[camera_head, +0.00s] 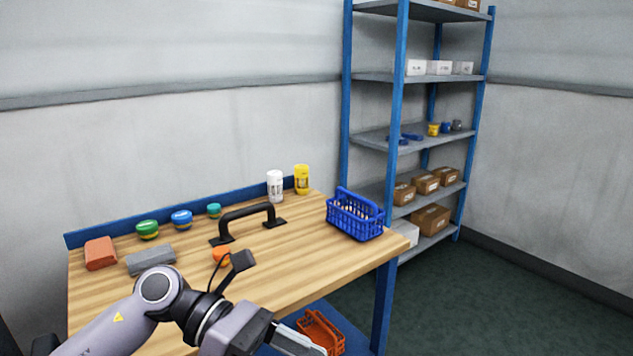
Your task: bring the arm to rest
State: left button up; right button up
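My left arm (157,290) comes in from the lower left, bent at the elbow, in front of the wooden workbench (200,318). Its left gripper (300,343) is at the bottom edge, right of the picture's lower middle, and partly cut off. I cannot tell whether its fingers are open or shut, and I see nothing held. It appears beside the bench front, overlapping the view of an orange basket (327,327) below. My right gripper is not in view.
The bench bears a black handle (247,215), a blue basket (354,213), an orange item (221,256), a red block (100,253), a grey block (151,259), small tubs and two bottles. A blue shelf (401,100) stands behind right. Open floor (480,300) lies at right.

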pick_arm(q)
jog(key=w+a+f+n+t+p, duration=0.1)
jog(key=w+a+f+n+t, duration=0.1)
jog(key=n+t, duration=0.7)
jog(key=w+a+f+n+t, duration=0.1)
jog(key=w+a+n+t, duration=0.15)
jog(key=n+t, duration=0.75)
jog(key=w+a+f+n+t+p, duration=0.1)
jog(key=a+f+n+t, duration=0.15)
jog(key=n, duration=1.25)
jog(key=s+a+f+n+g+y, duration=0.3)
jog(key=s+a+f+n+y, duration=0.2)
jog(key=f, duration=0.6)
jog(key=s+a+f+n+g+y+p, duration=0.1)
jog(key=s+a+f+n+g+y, duration=0.2)
jog(key=s+a+f+n+y, duration=0.3)
jog(key=s+f+n, duration=0.3)
jog(key=f+n, duration=0.2)
jog(key=n, duration=0.1)
jog(key=shift+s, duration=0.4)
